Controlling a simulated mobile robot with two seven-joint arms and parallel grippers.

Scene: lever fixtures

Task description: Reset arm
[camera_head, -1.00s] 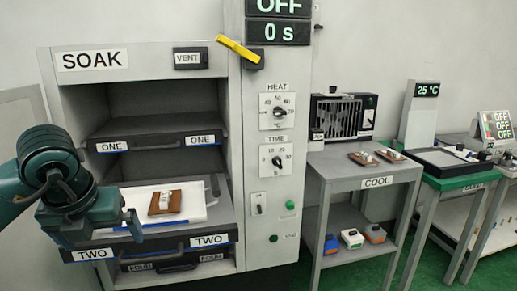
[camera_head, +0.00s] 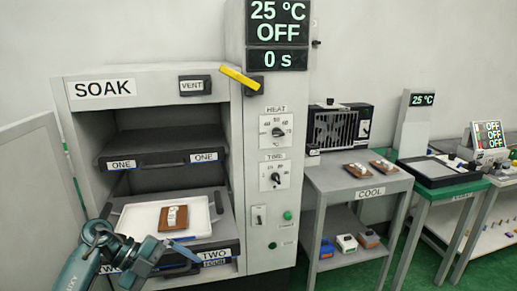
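My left gripper (camera_head: 145,258) is at the lower left, in front of the oven's shelf labelled TWO (camera_head: 215,254). Its fingers are small and partly hidden by the arm, so I cannot tell whether they are open or shut. The shelf is pulled out and carries a white tray (camera_head: 120,228) with a brown board (camera_head: 174,234) bearing a small white part. The SOAK oven (camera_head: 150,88) stands open, its door (camera_head: 35,185) swung to the left. A yellow lever (camera_head: 239,78) on the column is tilted, its left end higher. My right gripper is not in view.
The shelf labelled ONE (camera_head: 165,162) is above, with no load visible. The column has HEAT (camera_head: 278,133) and TIME (camera_head: 276,179) dials; its display (camera_head: 277,25) reads 25 °C, OFF, 0 s. The COOL table (camera_head: 345,185) holds two brown boards and a fan unit (camera_head: 339,128).

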